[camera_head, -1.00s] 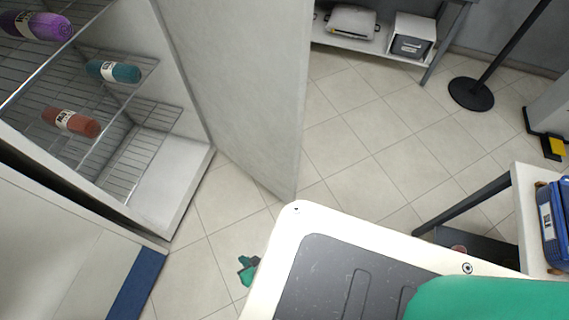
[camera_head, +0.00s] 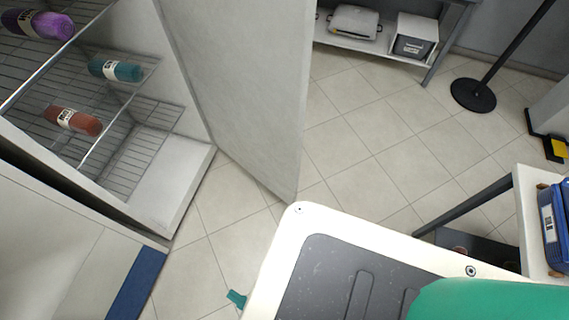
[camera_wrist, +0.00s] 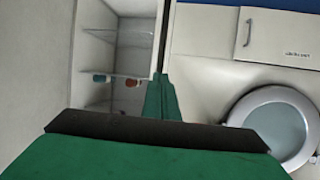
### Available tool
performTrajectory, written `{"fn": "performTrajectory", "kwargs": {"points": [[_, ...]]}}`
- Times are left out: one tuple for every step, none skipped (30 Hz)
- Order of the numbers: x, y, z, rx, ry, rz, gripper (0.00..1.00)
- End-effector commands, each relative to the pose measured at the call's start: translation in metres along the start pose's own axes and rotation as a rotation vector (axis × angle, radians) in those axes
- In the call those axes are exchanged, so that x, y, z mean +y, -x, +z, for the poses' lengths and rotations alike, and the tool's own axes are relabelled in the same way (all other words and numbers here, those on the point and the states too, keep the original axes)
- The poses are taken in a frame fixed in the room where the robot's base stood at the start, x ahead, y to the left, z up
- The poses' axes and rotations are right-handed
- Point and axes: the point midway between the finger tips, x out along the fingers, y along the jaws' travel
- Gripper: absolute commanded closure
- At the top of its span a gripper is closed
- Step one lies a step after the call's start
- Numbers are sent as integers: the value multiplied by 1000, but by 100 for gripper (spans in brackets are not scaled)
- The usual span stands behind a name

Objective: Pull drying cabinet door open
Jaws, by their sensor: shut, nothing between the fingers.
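The drying cabinet (camera_head: 187,207) stands at the left in the head view, with wire shelves inside. Its grey door (camera_head: 240,90) stands wide open, swung out to the right of the opening. My gripper shows as a small green tip (camera_head: 236,299) at the edge of my base, below and apart from the door; the rest is hidden. In the wrist view my green gripper (camera_wrist: 161,96) is shut and empty, pointing toward the cabinet interior (camera_wrist: 97,50). A pale panel that looks like the door (camera_wrist: 35,60) fills the left side there.
Purple (camera_head: 38,23), teal (camera_head: 116,69) and red (camera_head: 73,121) labelled rolls lie on the shelves. A white machine with a round glass door (camera_wrist: 275,125) is right of the cabinet in the wrist view.

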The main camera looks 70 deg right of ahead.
Motion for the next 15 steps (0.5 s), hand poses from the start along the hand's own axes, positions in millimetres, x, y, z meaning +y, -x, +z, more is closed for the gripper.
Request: {"fn": "performTrajectory", "kwargs": {"points": [[-3, 6, -7, 13, 9, -16, 100], [-5, 8, -12, 21, 15, -25, 100], [-6, 12, -18, 34, 21, -35, 100], [-8, 14, -22, 42, 26, -43, 100], [-10, 17, -26, 49, 31, -52, 100], [-12, 20, -32, 61, 39, -63, 100], [-13, 22, -35, 68, 45, -70, 100], [-15, 24, -39, 74, 51, -79, 100], [-17, 27, -42, 82, 64, -90, 100], [-18, 28, -44, 87, 80, -99, 100], [-20, 28, -44, 89, 98, -106, 100], [-21, 26, -41, 84, 130, -110, 100], [-21, 23, -36, 76, 154, -110, 100], [-21, 20, -31, 67, 178, -109, 100], [-21, 17, -25, 55, 203, -106, 100]]}}
